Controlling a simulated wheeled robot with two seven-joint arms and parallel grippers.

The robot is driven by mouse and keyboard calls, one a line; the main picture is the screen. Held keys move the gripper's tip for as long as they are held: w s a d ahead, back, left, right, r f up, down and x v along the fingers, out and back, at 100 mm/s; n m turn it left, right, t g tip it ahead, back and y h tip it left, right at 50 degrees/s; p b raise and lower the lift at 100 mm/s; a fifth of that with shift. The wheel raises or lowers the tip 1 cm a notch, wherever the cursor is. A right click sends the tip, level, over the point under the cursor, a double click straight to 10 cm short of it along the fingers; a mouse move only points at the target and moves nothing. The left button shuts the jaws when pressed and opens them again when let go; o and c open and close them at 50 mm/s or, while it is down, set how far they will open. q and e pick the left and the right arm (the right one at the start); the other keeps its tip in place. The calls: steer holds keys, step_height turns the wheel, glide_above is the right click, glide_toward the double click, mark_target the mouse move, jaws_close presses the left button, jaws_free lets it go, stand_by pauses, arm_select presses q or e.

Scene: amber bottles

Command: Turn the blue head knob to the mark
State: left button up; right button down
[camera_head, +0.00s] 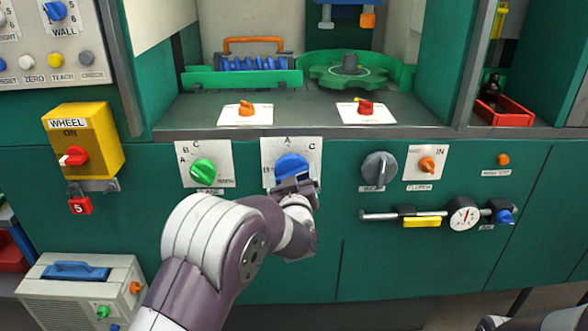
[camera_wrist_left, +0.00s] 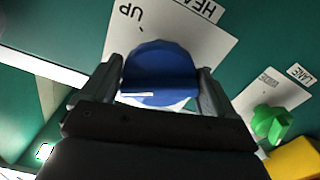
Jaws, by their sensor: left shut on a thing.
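The blue head knob (camera_head: 291,166) sits on a white plate (camera_head: 270,150) on the green front panel. Letters A and C show on the plate in the head view; the gripper covers its lower part. My left gripper (camera_head: 296,184) is at the knob from below. In the left wrist view the blue knob (camera_wrist_left: 160,75) stands between the two fingers of the left gripper (camera_wrist_left: 161,88), which is shut on it. A white pointer line shows on the knob there. The plate reads "UP" and partly "HEA". My right gripper is not clearly in view.
A green knob (camera_head: 203,172) is left of the blue one, a grey knob (camera_head: 379,168) and an orange knob (camera_head: 427,165) right. A dial gauge (camera_head: 464,215) on a rail juts out lower right. A yellow wheel switch box (camera_head: 83,144) stands out at left.

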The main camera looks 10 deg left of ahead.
arm_select(q)
steer(key=m+p, duration=0.2)
steer(key=m, duration=0.1)
steer(key=m+p, duration=0.2)
steer(key=m, duration=0.1)
steer(key=shift+s+a+m, duration=0.1)
steer(key=shift+a+m, duration=0.1)
steer(key=shift+m, duration=0.1)
steer(key=m+p, duration=0.3)
steer(key=m, duration=0.2)
steer(key=shift+a+p, duration=0.15)
steer(key=shift+p, duration=0.2)
steer(key=shift+m, duration=0.4)
steer(key=o, duration=0.8)
steer(key=v, duration=1.2)
steer(key=shift+s+p, duration=0.35)
steer(key=shift+s, duration=0.05)
